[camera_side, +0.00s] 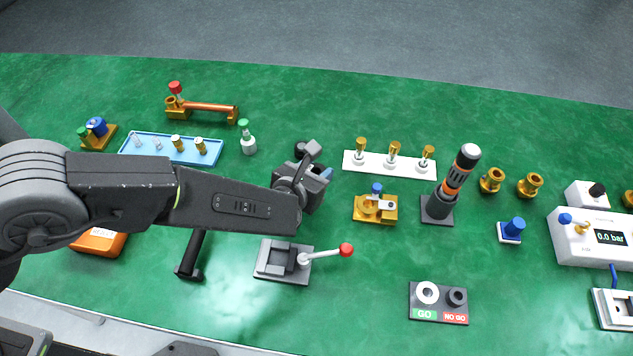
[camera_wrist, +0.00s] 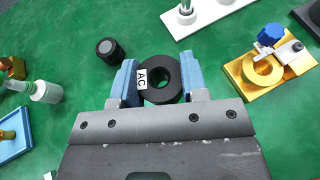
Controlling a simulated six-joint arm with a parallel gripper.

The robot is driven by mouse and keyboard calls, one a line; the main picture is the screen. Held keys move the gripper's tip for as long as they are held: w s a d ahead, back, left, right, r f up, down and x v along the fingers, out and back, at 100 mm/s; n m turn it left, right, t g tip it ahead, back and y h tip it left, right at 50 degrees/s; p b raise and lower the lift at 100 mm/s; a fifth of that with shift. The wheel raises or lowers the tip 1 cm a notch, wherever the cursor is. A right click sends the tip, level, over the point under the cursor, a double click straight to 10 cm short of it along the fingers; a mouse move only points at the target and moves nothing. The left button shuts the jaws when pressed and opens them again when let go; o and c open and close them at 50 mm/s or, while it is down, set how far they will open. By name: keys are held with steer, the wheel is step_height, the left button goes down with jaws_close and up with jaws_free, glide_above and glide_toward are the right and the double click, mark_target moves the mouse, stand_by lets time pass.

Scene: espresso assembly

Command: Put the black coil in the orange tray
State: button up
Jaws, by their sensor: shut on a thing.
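The black coil (camera_wrist: 173,88) is a thick ring with a white "AC" label. In the wrist view it sits between the two blue fingers of my gripper (camera_wrist: 158,78), which is shut on it. In the side view my gripper (camera_side: 318,176) is over the middle of the green mat, and I cannot make out the coil there. The orange tray (camera_side: 98,241) is at the left in the side view, partly hidden behind my arm. What is inside it cannot be seen.
A small black cylinder (camera_wrist: 110,51) stands near the gripper. A white rack (camera_side: 352,166) and a gold fixture (camera_side: 362,212) are to the right. A grey clamp with a red-knobbed lever (camera_side: 325,254) and a black handle (camera_side: 190,258) are in front. A blue tray (camera_side: 141,149) lies at back left.

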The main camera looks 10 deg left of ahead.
steer(key=shift+f, duration=2.05)
steer(key=o, duration=1)
steer(key=shift+f, duration=0.15)
steer(key=shift+c, duration=0.2)
steer(key=shift+r, duration=0.2)
steer(key=shift+s+a+r, duration=0.1)
steer(key=shift+s+r, duration=0.05)
steer(key=shift+s, duration=0.25)
steer(key=v, duration=1.1)
